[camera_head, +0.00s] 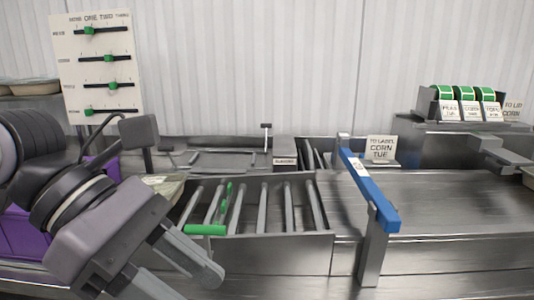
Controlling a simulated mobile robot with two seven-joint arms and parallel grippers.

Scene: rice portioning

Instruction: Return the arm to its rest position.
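My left arm comes in from the left edge and covers the lower left of the head view. My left gripper (180,279) points down and to the right at the front of the counter. Its two grey fingers stand apart, with nothing visible between them. The tip of the nearer finger is cut off by the bottom edge. My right arm and gripper are not in view.
A roller tray (285,250) with green parts (205,230) lies just beyond the gripper. A blue bar (370,187) on a metal post stands right of it. A slider board (98,70) stands back left; label rolls (466,94) sit back right. The right counter (460,200) is clear.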

